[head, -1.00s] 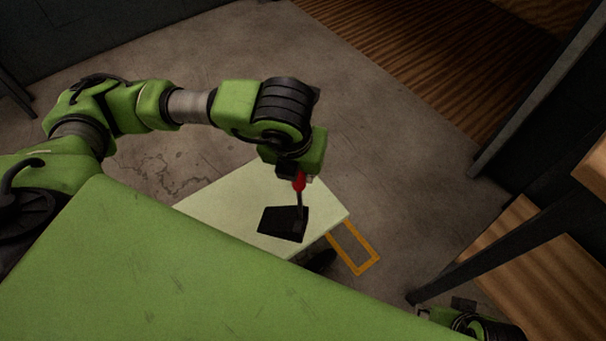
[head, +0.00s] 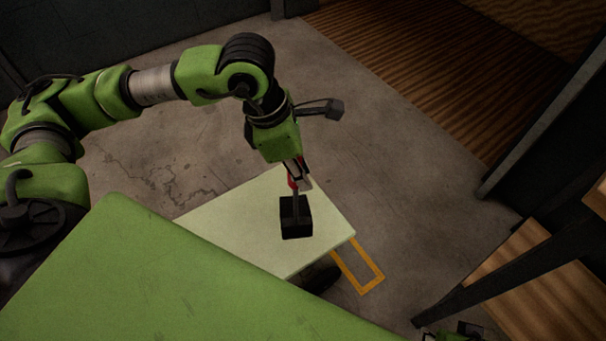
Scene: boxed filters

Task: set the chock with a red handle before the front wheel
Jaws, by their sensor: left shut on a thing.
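The chock (head: 297,220) is a dark block with an upright handle, red at its top. My left gripper (head: 298,180) is shut on the red handle, and the block hangs below it. In the head view the chock appears in front of a pale flat panel (head: 235,222); I cannot tell its height above it. A dark rounded shape, probably the wheel (head: 318,277), shows partly under the panel's near right edge. The rest of it is hidden.
A yellow rectangle outline (head: 372,285) lies on the floor beside the panel's right corner and the dark rounded shape. A rack with wooden shelves (head: 540,285) stands at the lower right. Bare concrete floor (head: 420,190) lies between them.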

